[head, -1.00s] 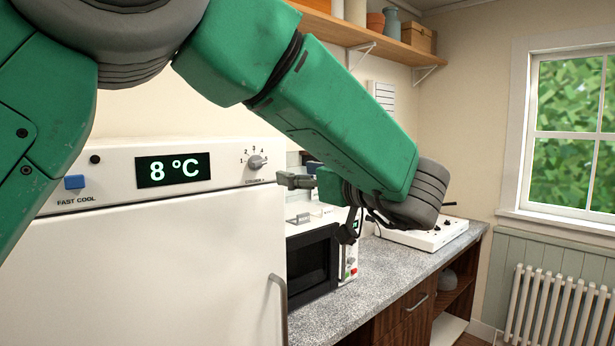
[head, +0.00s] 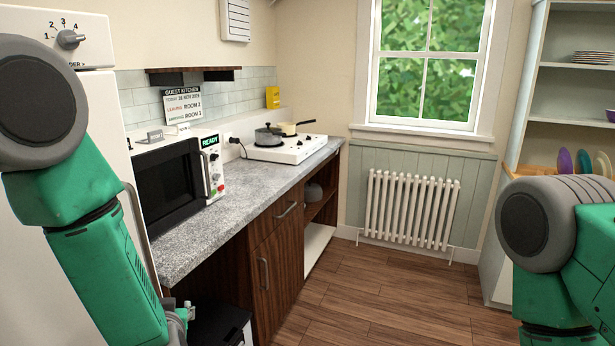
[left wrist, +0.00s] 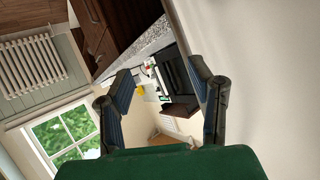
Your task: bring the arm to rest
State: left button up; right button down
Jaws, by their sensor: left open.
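My left arm, green with dark grey joints, hangs down at the left of the head view, in front of the white fridge (head: 60,90). Only a small part of my left gripper (head: 182,316) shows at the lower edge there. In the left wrist view my left gripper (left wrist: 160,70) is open, its two dark fingers apart with nothing between them. My right arm shows at the right edge of the head view; its gripper is out of the picture.
A grey worktop (head: 215,225) carries a microwave (head: 168,190) and a white hob (head: 290,150) with pans. A black bin-like box (head: 218,322) stands below. A radiator (head: 410,210) is under the window. Shelves (head: 570,90) stand at right. The wooden floor (head: 370,300) between is clear.

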pick_arm(q)
jog(key=s+f+m+g+h+b, duration=0.1)
jog(key=s+f+g+h+b, duration=0.1)
jog(key=s+f, duration=0.55)
jog(key=s+f+m+g+h+b, duration=0.15)
jog(key=s+f, duration=0.35)
jog(key=f, duration=0.5)
jog(key=s+f+g+h+b, duration=0.1)
jog(key=s+f, duration=0.4)
jog(key=s, duration=0.6)
jog(key=s+f+g+b, duration=0.2)
jog(key=s+f+g, duration=0.3)
jog(key=s, duration=0.6)
jog(key=shift+a+g+h+b, duration=0.25)
jog(key=shift+g+h+b, duration=0.15)
jog(key=shift+g, duration=0.35)
jog(key=shift+w+f+m, duration=0.1)
jog(key=shift+w+m, duration=0.1)
jog(key=shift+m, duration=0.05)
jog(key=shift+s, duration=0.1)
